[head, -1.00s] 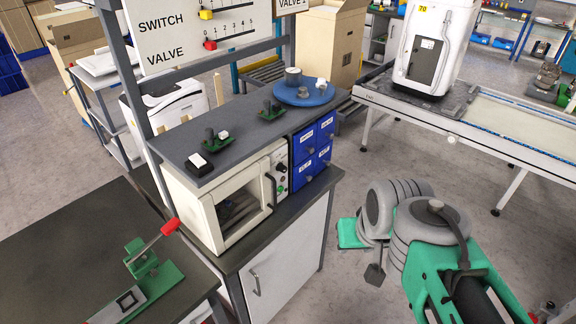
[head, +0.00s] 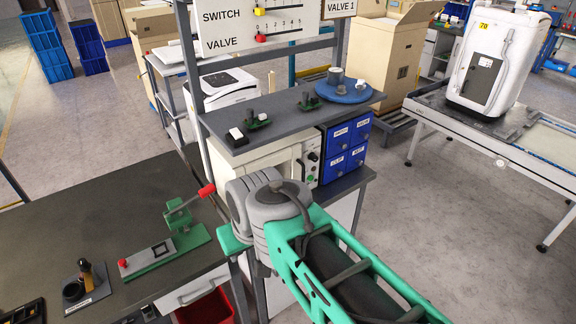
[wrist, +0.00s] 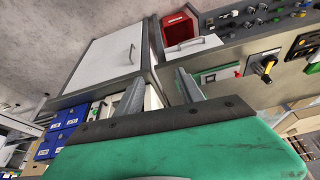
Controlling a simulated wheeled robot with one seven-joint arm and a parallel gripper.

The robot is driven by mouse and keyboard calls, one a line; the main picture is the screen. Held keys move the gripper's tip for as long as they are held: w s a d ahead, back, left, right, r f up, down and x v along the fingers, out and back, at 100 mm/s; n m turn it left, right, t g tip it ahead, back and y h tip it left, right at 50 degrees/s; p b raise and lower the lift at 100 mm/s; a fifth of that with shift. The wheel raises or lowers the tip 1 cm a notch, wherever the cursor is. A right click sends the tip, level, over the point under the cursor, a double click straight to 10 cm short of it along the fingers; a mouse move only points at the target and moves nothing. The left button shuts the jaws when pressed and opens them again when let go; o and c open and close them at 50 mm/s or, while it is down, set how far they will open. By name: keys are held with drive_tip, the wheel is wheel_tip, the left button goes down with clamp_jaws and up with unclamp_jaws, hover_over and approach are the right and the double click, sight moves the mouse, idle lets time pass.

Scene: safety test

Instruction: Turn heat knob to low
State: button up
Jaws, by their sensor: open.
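The heat knob is probably one of the small dark knobs (head: 313,156) on the control panel of the cream oven (head: 268,157) in the head view. Its setting is too small to read. My arm covers much of the oven's front. My gripper (wrist: 160,86) shows in the wrist view as two grey fingers apart with nothing held between them. It is apart from the knob, in front of the bench with the oven. In the wrist view the knob cannot be made out; pale oven parts show only partly behind the fingers.
Blue drawers (head: 347,150) stand right of the oven, under a grey shelf (head: 285,110) with small devices. A red-handled lever fixture (head: 180,215) stands on the left bench. A red bin (wrist: 181,28) sits below it. Open floor lies to the right.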

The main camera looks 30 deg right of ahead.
drive_tip(key=s+d+f+m+g+y+b, duration=0.15)
drive_tip(key=d+f+m+b, duration=0.3)
drive_tip(key=d+f, duration=0.6)
drive_tip(key=s+d+f+m+g+b, duration=0.25)
drive_tip(key=d+f+b, duration=0.4)
drive_tip(key=f, duration=0.65)
drive_tip(key=n+t+b, duration=0.2)
drive_tip(key=n+t, duration=0.9)
drive_tip(key=t, duration=0.7)
approach(316, 160)
drive_tip(key=shift+h, duration=0.35)
drive_tip(key=w, duration=0.2)
drive_tip(key=w+p, duration=0.1)
drive_tip(key=w, duration=0.2)
drive_tip(key=w+p, duration=0.1)
drive_tip(key=w, duration=0.1)
drive_tip(key=shift+w+a+r, duration=0.1)
drive_tip(key=shift+w+a, duration=0.15)
drive_tip(key=shift+w, duration=0.5)
drive_tip(key=shift+c, duration=0.2)
clamp_jaws()
